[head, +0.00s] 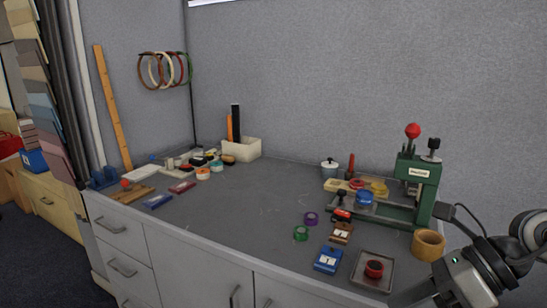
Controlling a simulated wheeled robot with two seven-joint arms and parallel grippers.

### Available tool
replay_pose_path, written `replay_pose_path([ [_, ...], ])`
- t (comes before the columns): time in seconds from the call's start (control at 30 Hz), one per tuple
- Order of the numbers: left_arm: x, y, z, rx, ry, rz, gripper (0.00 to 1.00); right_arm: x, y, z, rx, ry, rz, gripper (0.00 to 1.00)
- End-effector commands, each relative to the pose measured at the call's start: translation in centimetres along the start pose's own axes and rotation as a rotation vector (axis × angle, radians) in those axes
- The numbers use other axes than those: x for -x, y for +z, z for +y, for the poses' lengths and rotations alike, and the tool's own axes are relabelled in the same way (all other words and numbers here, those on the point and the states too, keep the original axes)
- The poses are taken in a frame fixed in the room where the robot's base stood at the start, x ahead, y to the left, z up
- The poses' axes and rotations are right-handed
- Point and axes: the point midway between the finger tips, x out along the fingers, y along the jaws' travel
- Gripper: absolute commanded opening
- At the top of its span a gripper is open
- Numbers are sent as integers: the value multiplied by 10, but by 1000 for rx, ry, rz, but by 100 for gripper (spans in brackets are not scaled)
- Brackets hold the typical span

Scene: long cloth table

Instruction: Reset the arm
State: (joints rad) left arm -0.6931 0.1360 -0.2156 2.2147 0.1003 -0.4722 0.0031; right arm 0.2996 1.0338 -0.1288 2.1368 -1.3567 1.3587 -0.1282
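My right arm (470,276) comes in at the lower right corner, over the right end of the table. Its white and black links show, with a dark part reaching toward the bottom edge. The fingertips of my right gripper cannot be made out, so its opening is unclear. It seems to hold nothing that I can see. My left arm and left gripper are not in view.
Close to my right arm are a wooden cup (427,245), a metal tray (357,279) with a red-topped round item (374,269), a blue box (328,260) and a green press (410,185). Small items crowd the left end of the grey tabletop (250,200); its middle is clear.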

Motion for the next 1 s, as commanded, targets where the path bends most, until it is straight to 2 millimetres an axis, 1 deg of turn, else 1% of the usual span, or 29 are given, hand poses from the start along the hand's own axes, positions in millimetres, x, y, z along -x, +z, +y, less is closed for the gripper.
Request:
replay_pose_path([
  [0.03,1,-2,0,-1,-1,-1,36,-12,6,14,-49,91,-68,56],
  [0.1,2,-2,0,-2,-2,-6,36,-24,18,32,-134,218,-180,56],
  [0.17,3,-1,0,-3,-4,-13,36,-32,31,47,-237,337,-293,56],
  [0.23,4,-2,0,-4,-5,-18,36,-36,47,60,-404,487,-448,56],
  [0.27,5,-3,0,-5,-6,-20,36,-36,54,62,-500,555,-524,56],
  [0.3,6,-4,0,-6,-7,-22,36,-35,63,61,-652,646,-636,56],
  [0.33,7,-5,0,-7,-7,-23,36,-34,68,57,-782,708,-720,56],
  [0.37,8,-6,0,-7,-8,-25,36,-33,70,48,-922,764,-805,56],
  [0.4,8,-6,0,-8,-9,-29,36,-34,67,33,-1124,824,-911,56],
  [0.47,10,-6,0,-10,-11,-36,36,-43,51,7,-1447,884,-1051,56],
  [0.5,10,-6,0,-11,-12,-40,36,-54,31,-10,-1677,902,-1131,56],
  [0.53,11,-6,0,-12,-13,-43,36,-65,13,-21,-1849,903,-1180,56],
  [0.57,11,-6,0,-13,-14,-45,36,-76,-5,-28,-2006,897,-1216,56],
  [0.6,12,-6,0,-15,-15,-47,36,-91,-28,-34,-2192,880,-1247,56],
  [0.67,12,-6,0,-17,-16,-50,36,-114,-61,-34,-2437,841,-1270,56],
  [0.7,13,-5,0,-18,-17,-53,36,-127,-80,-32,-2576,811,-1273,56],
  [0.77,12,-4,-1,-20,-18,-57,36,-144,-104,-24,-2750,765,-1264,56],
  [0.8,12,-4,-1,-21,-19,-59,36,-153,-116,-19,2750,-715,1212,56],
  [0.9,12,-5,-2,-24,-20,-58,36,-169,-137,-8,2690,-614,1100,56],
  [1.0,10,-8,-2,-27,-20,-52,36,-175,-146,-2,2664,-575,1053,56],
])
